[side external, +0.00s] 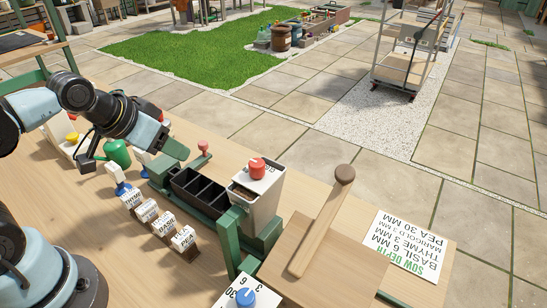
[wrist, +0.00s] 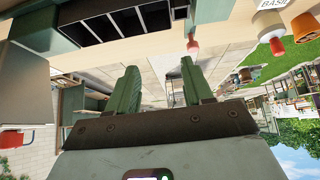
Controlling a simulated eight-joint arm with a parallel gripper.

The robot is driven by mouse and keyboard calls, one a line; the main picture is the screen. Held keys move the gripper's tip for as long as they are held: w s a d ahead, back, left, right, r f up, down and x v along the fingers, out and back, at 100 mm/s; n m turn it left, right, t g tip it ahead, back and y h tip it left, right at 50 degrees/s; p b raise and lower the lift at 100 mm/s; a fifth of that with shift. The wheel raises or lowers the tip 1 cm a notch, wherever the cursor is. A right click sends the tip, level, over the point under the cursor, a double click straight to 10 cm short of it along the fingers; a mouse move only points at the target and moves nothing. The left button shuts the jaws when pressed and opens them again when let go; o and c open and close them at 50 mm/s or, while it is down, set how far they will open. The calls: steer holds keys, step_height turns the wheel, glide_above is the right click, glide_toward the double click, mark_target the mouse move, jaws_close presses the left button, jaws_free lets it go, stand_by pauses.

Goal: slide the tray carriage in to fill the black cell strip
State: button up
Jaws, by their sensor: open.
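The black cell strip (side external: 203,190), several dark cells in a row, sits in the green tray carriage (side external: 160,188) on the wooden bench, left of the hopper (side external: 262,200). The cells look empty. A red-knobbed handle (side external: 204,148) stands at the carriage's far side. My gripper (side external: 184,152) is just left of this handle, apart from it in the side view. In the wrist view my gripper (wrist: 160,63) is open with nothing between its green fingers. The red knob (wrist: 192,46) shows near the right fingertip, and the cell strip (wrist: 112,25) is at the top.
Labelled seed markers (side external: 160,223) stand along the near side of the carriage. A green watering can (side external: 117,153) is behind my wrist. A wooden stick (side external: 322,222) lies on a wooden box, beside a sow-depth card (side external: 405,243). A blue-knobbed dial (side external: 246,297) is at the front.

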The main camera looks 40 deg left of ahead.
steer(key=shift+o, duration=0.2)
steer(key=shift+w+r, duration=0.1)
step_height(320, 180, up, 3)
steer(key=m+g, duration=0.7)
steer(key=m, duration=0.2)
glide_above(203, 142)
step_height(203, 142, down, 12)
steer(key=shift+f, duration=0.1)
steer(key=shift+c, duration=0.2)
jaws_close()
